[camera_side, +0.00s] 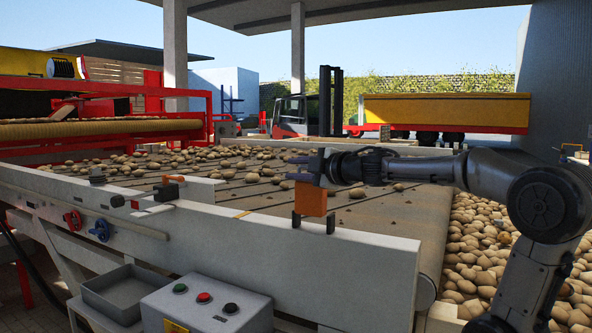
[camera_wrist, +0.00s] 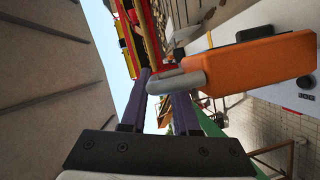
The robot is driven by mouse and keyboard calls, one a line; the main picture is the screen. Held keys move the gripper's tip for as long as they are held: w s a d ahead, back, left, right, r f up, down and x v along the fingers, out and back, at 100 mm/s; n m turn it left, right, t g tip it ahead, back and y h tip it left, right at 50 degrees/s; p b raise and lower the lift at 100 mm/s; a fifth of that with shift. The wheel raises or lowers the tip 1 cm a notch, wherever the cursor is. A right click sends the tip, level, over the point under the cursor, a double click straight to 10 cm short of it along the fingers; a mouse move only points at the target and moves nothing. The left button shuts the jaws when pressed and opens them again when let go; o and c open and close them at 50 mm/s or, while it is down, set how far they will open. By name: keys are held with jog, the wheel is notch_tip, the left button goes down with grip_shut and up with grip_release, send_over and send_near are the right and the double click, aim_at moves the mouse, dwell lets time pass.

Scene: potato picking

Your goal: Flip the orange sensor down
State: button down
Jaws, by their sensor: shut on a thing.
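The orange sensor (camera_side: 312,199) is a block standing upright between two dark bracket posts on the pale side wall of the conveyor. In the wrist view the orange sensor (camera_wrist: 262,65) lies at the right, with a bent grey bar (camera_wrist: 178,82) coming from its end. My gripper (camera_side: 304,167) reaches in from the right, its fingers at the top of the sensor. In the wrist view my gripper (camera_wrist: 161,88) has its two purple fingers at the grey bar and is shut on it. The exact contact is partly hidden.
The conveyor's side wall (camera_side: 245,240) runs below the sensor. Potatoes (camera_side: 225,165) lie scattered on the belt, and more are heaped at the right. Another orange part (camera_side: 173,180) sits further left on the wall. A button box (camera_side: 207,305) and a grey tray (camera_side: 125,290) stand in front.

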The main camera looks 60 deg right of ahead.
jog(key=shift+d+f+g, duration=0.3)
jog(key=shift+d+f, duration=0.15)
jog(key=shift+f, duration=0.4)
jog(key=c, duration=0.9)
grip_release()
jog(key=shift+w+a+r+v, duration=0.1)
jog(key=shift+r+v, duration=0.05)
jog(key=shift+v, duration=2.25)
jog(key=shift+w+a+r+v, duration=0.1)
jog(key=shift+a+v, duration=0.05)
jog(key=shift+v, duration=2.25)
jog(key=shift+a+r+v, duration=0.1)
jog(key=shift+r+v, duration=0.05)
jog(key=shift+v, duration=2.25)
